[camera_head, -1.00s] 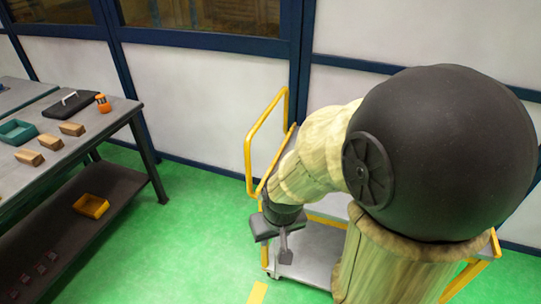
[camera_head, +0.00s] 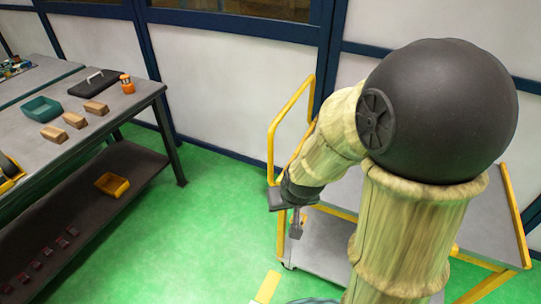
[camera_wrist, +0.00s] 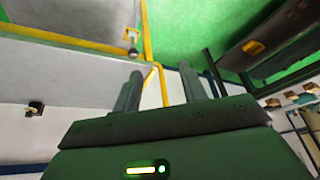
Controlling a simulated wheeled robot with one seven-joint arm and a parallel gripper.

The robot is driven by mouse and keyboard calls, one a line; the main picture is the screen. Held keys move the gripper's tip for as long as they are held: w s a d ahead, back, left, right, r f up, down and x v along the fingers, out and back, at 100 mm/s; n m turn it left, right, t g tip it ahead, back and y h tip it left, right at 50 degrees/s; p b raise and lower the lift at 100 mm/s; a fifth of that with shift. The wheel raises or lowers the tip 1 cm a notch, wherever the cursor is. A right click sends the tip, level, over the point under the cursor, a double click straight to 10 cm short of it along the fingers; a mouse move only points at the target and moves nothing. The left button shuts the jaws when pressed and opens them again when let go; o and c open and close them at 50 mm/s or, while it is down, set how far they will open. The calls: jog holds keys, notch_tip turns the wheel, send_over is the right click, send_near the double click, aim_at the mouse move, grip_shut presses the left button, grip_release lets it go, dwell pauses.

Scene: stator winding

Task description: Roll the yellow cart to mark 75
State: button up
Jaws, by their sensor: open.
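The yellow cart has yellow tube rails (camera_head: 272,140) and grey decks (camera_head: 318,240). It stands on the green floor behind my arm, which hides much of it. My gripper (camera_wrist: 160,82) is open, its two fingers apart in the wrist view. A yellow tube of the cart (camera_wrist: 148,35) runs past the gap between the fingers. I cannot tell whether they touch it. In the head view the gripper is at the cart's left end, beside the handle. A yellow floor strip (camera_head: 267,287) lies in front of the cart. No number is readable.
A grey workbench (camera_head: 95,135) stands at left with wooden blocks, a teal bin (camera_head: 42,108) and a dark case. A yellow bin (camera_head: 112,184) sits on its lower shelf. A white wall with blue posts is behind the cart. Green floor (camera_head: 215,215) is clear between bench and cart.

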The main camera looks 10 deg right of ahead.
aim_at(270, 156)
jog(key=w+a+f+m+t+b, duration=0.1)
jog(key=w+a+f+t+b, duration=0.2)
jog(key=w, duration=0.5)
jog(key=w+a+f+t, duration=0.3)
jog(key=w+f+t, duration=0.1)
jog(key=w, duration=0.4)
notch_tip(270, 156, down, 6)
jog(key=w+d+m+t+h+b, duration=0.1)
jog(key=w+m+t+h+b, duration=0.1)
jog(key=h, duration=0.6)
jog(key=m+t+b, duration=0.1)
jog(key=m+t, duration=0.1)
jog(key=shift+f+t+b, duration=0.25)
jog(key=shift+t+b, duration=0.05)
jog(key=shift+b, duration=0.1)
jog(key=shift+w, duration=0.1)
jog(key=shift+w, duration=0.1)
jog(key=p+x, duration=0.2)
jog(key=x, duration=1.5)
jog(key=shift+d, duration=0.15)
jog(key=shift+c, duration=0.2)
